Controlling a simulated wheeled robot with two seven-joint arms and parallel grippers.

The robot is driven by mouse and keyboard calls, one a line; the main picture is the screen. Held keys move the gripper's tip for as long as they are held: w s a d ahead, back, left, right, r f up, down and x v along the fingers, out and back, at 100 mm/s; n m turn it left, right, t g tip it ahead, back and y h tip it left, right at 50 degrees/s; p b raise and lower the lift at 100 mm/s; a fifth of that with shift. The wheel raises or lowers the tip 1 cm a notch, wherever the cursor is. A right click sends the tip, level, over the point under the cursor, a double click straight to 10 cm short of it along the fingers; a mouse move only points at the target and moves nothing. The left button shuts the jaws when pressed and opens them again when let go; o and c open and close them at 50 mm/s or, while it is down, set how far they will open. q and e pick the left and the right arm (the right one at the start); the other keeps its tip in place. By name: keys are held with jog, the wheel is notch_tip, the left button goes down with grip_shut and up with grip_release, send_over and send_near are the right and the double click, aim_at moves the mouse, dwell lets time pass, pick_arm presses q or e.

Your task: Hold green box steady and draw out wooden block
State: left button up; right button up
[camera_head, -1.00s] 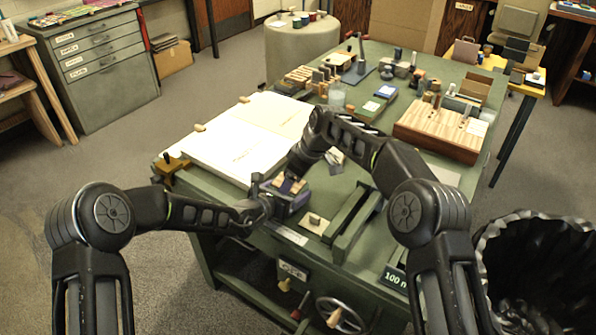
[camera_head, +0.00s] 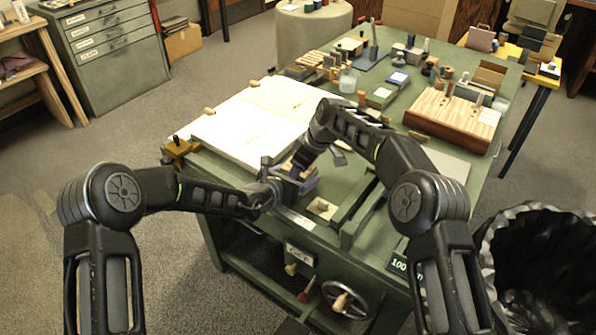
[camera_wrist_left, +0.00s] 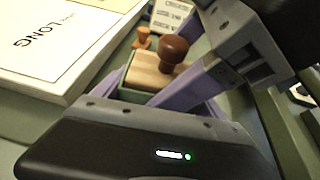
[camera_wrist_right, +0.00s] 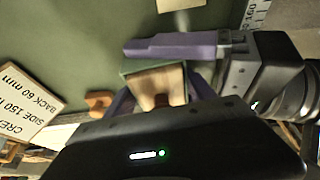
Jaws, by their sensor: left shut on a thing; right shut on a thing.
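The green box (camera_wrist_left: 130,92) holds a wooden block (camera_wrist_left: 150,74) with a dark brown knob (camera_wrist_left: 173,49) on top. In the right wrist view the box (camera_wrist_right: 126,69) and the block's pale wood (camera_wrist_right: 157,86) show between purple fingers. My left gripper (camera_head: 284,180) is shut on the green box, a purple finger along its side. My right gripper (camera_head: 306,168) is shut on the wooden block from above. The exact finger contact is partly hidden. In the head view the arms cover most of the box. I cannot tell how far the block stands out of it.
A white board (camera_head: 245,130) lies left of the box, near a small orange-brown knob (camera_wrist_left: 143,38). A pale square (camera_head: 322,208) lies right of the box on the green bench (camera_head: 345,165). A striped wooden case (camera_head: 450,115) and several small items stand farther back.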

jog(key=c, duration=0.6)
jog(key=o, duration=1.4)
jog(key=shift+o, duration=0.2)
jog(key=v, duration=1.2)
jog(key=shift+s, duration=0.1)
